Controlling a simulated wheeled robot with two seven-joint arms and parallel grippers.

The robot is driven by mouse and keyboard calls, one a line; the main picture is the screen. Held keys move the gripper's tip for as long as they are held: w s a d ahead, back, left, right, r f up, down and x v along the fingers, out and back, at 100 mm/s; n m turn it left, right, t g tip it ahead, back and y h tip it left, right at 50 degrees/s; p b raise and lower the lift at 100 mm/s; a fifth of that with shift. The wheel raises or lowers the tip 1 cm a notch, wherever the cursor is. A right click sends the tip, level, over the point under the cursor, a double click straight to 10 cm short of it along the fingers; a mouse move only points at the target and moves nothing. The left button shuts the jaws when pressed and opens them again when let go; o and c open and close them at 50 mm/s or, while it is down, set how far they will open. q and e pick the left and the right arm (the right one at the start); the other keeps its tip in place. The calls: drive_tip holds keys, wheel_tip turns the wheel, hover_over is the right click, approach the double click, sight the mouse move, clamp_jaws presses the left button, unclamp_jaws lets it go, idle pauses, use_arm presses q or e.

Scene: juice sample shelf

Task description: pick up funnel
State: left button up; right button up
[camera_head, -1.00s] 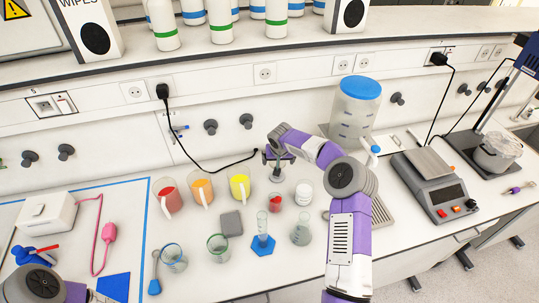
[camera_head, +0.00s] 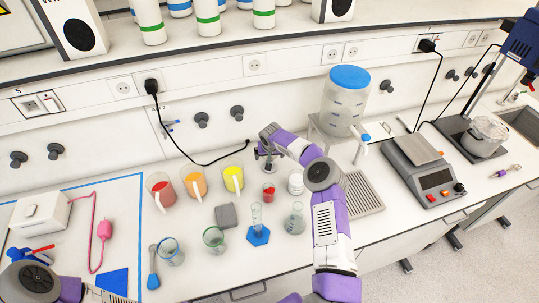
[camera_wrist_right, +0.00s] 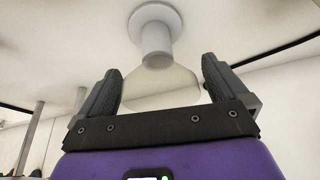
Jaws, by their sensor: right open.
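A clear, cone-like glass shape that looks like the funnel (camera_wrist_right: 160,86) lies between the fingers of my right gripper in the right wrist view, with a white stem and round disc beyond it. My right gripper (camera_wrist_right: 161,88) is open around it, with a gap visible beside each finger. In the head view my right gripper (camera_head: 266,155) is at the back of the bench, behind the small glassware. There it hides most of the funnel. My left gripper is not in view; only part of my left arm shows at lower left.
Three coloured jugs, including a yellow one (camera_head: 233,180), stand left of the right gripper. A flask (camera_head: 295,222), a cylinder with blue base (camera_head: 258,236) and beakers stand in front.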

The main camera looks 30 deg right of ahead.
drive_tip(key=shift+c, duration=0.3)
drive_tip(key=c, duration=0.9)
drive_tip(key=shift+r, duration=0.2)
drive_tip(key=shift+c, duration=0.2)
wheel_tip(320, 180, up, 10)
drive_tip(key=shift+f+b, duration=0.15)
drive_tip(key=shift+b, duration=0.5)
drive_tip(key=s+a+r+n+b, duration=0.15)
drive_tip(key=s+r, duration=0.25)
drive_tip(key=s, duration=0.4)
drive_tip(key=s+a+r+b, duration=0.1)
drive_tip(key=s+a+r, duration=0.1)
drive_tip(key=s+r, duration=0.4)
drive_tip(key=s+a+f+m+b, duration=0.1)
drive_tip(key=s+a+f+b, duration=0.1)
drive_tip(key=s, duration=1.2)
drive_tip(key=shift+m, duration=0.25)
drive_tip(key=shift+s+a+f+b, duration=0.1)
drive_tip(key=shift+f+b, duration=0.75)
drive_tip(key=shift+f, duration=0.45)
drive_tip(key=shift+s+a+f+b, duration=0.1)
drive_tip(key=shift+f+b, duration=0.7)
drive_tip(key=shift+f, duration=0.5)
